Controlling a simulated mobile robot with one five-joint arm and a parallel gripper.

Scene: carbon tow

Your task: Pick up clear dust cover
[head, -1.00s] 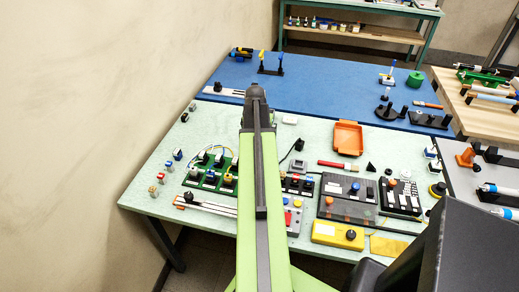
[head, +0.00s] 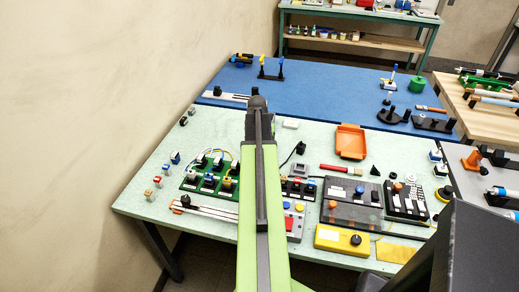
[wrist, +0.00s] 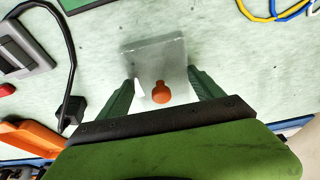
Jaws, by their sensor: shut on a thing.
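The clear dust cover (wrist: 155,58) shows in the wrist view as a greyish see-through box shape over the pale green mat. An orange knob (wrist: 161,93) shows at its near edge, between the two green fingers. My gripper (wrist: 161,84) is shut on the cover, one finger at each side. A small white piece shows by the left finger. In the head view my arm hides the gripper and the cover. I cannot tell whether the cover touches the mat.
An orange tray (head: 351,142) and a black cord (head: 293,152) lie right of my arm. A green circuit board (head: 211,177) is on the left. Black devices and a yellow box (head: 341,239) crowd the right front. A blue mat (head: 320,88) lies behind.

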